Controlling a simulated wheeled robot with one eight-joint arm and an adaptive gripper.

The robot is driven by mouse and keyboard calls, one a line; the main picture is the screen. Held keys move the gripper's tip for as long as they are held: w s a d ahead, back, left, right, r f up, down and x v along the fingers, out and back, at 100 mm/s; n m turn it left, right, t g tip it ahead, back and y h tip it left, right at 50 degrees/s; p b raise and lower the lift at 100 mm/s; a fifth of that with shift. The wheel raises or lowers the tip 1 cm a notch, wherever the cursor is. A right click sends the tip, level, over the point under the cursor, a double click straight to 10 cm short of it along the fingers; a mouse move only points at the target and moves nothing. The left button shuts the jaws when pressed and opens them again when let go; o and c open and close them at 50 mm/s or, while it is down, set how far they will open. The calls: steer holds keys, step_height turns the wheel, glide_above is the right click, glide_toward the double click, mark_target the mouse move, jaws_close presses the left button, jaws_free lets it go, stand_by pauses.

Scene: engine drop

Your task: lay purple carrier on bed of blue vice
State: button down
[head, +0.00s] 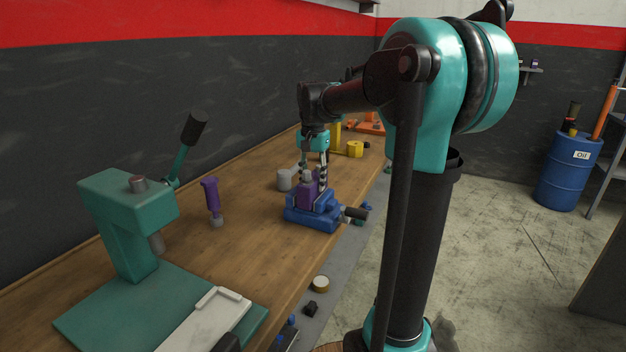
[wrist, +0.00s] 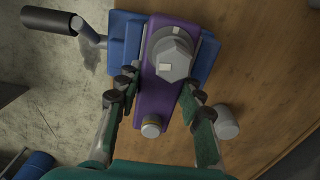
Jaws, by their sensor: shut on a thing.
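The blue vice (head: 313,215) sits near the right edge of the workbench, with its dark handle to the right. The purple carrier (head: 307,193) is at the vice, over its bed. Whether the carrier's underside touches the bed is hidden.
A teal press (head: 128,225) stands at the near left of the wooden bench. A purple-handled tool (head: 212,200) stands between press and vice. A grey cylinder (head: 285,179) is just left of the vice. Yellow (head: 354,149) and orange items lie farther back. Bare bench lies in front of the vice.

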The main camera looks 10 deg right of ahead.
steer(key=shift+f, duration=0.6)
stand_by(0.7)
steer(key=c, duration=0.9)
jaws_free()
step_height(320, 180, up, 12)
